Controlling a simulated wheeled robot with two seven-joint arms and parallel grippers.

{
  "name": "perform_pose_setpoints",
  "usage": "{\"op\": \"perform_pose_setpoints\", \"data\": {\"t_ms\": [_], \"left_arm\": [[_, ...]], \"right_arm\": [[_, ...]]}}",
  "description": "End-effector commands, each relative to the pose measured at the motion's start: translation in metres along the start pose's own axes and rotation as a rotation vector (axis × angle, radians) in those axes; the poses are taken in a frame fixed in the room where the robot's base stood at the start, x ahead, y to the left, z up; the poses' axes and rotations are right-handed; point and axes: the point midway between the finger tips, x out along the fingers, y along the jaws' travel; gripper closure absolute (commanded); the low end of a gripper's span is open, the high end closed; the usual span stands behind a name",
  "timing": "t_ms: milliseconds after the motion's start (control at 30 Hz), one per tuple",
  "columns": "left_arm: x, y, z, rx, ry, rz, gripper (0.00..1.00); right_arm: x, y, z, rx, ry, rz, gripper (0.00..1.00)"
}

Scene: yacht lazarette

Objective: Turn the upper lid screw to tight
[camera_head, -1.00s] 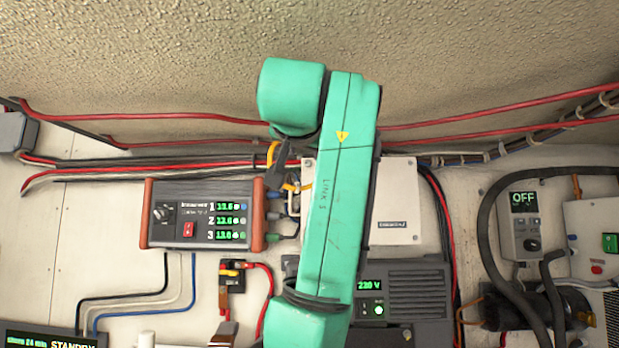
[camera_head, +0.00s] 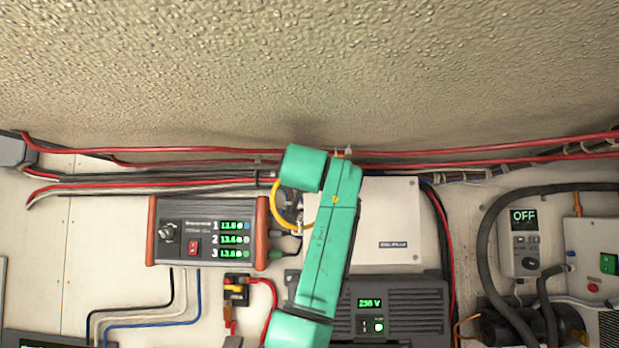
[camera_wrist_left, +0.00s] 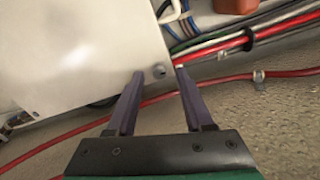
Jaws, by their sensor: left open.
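The white lidded box (camera_head: 390,222) is mounted on the wall in the head view, its left side hidden behind my green arm. In the left wrist view, the box's pale lid (camera_wrist_left: 75,50) fills the upper left. A small grey lid screw (camera_wrist_left: 158,71) sits near the lid's corner, beside the cables. My left gripper (camera_wrist_left: 160,73) is open, its two dark fingers apart, with the screw showing between the fingertips. I cannot tell whether the fingers touch it. In the head view the gripper is hidden behind my arm. My right gripper is not in view.
Red cables (camera_head: 450,154) run along the wall under the textured ceiling (camera_head: 300,70). A charger with orange ends (camera_head: 190,232) is left of the box, and a dark 230 V unit (camera_head: 415,295) is below it. A yellow cable (camera_head: 277,205) curves beside my arm.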

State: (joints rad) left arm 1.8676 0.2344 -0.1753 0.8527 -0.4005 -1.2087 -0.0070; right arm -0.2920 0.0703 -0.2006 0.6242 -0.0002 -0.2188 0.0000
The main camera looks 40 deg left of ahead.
Motion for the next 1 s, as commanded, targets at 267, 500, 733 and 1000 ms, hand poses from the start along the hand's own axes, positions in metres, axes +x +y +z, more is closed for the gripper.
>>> {"op": "perform_pose_setpoints", "data": {"t_ms": [267, 500, 733, 1000], "left_arm": [[-0.0001, 0.0002, 0.001, 0.0, -0.002, 0.0, 1.0], [0.0001, 0.0002, 0.0014, 0.003, -0.003, 0.0, 1.0], [0.0002, 0.0001, 0.0017, 0.05, -0.004, 0.001, 1.0], [0.0003, -0.0008, 0.0021, 0.216, -0.006, -0.001, 1.0]], "right_arm": [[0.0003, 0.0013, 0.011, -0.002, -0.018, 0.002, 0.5], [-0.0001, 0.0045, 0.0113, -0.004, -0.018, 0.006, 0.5], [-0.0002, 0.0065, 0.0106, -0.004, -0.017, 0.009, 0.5], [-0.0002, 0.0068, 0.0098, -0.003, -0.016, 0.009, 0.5]]}}
